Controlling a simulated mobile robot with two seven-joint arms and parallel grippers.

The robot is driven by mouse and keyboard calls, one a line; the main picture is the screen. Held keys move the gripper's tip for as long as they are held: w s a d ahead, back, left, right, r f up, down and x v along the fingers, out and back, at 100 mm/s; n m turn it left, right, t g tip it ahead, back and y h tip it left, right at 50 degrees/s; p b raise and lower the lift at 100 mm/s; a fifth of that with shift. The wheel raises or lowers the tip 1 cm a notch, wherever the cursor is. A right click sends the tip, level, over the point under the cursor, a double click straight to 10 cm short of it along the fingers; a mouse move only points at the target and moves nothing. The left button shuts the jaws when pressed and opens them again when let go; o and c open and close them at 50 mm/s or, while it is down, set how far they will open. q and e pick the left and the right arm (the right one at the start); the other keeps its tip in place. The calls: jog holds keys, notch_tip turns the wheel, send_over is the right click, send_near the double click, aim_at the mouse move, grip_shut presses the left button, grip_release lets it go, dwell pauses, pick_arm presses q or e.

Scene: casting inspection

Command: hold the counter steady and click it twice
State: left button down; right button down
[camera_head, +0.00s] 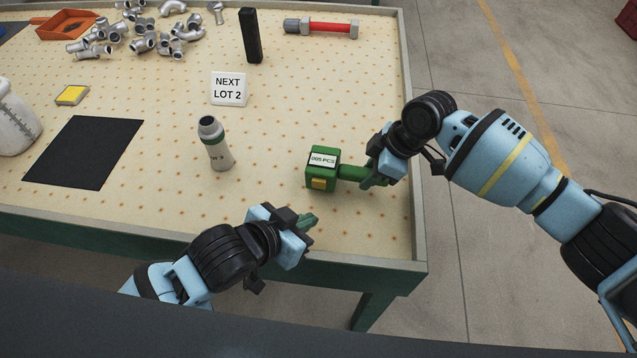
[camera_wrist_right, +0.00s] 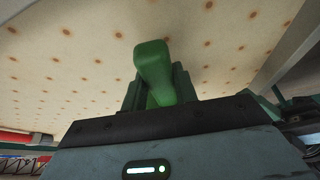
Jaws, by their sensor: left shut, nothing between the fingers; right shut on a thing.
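The counter (camera_head: 322,168) is a green box near the table's right front, with a white display reading "005 PCS" and a yellow button on its front. A green handle sticks out from its right side. My right gripper (camera_head: 374,176) is shut on that handle; in the right wrist view the green handle end (camera_wrist_right: 157,65) shows between the fingers (camera_wrist_right: 158,88). My left gripper (camera_head: 308,221) is shut and empty. It is in front of the counter, nearer the table's front edge and apart from the counter.
A grey-white bottle (camera_head: 216,148) stands left of the counter. A "NEXT LOT 2" sign (camera_head: 229,89), a black upright block (camera_head: 250,36) and a red-handled tool (camera_head: 322,27) are farther back. A black mat (camera_head: 84,152) lies left. Metal pipe fittings (camera_head: 143,43) lie at the back left.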

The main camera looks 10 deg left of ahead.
pick_arm(q)
jog(key=shift+s+f, duration=0.1)
jog(key=shift+f, duration=0.3)
pick_arm(e)
jog(key=shift+f, duration=0.75)
jog(key=c, duration=1)
grip_release()
jog(key=v, duration=1.2)
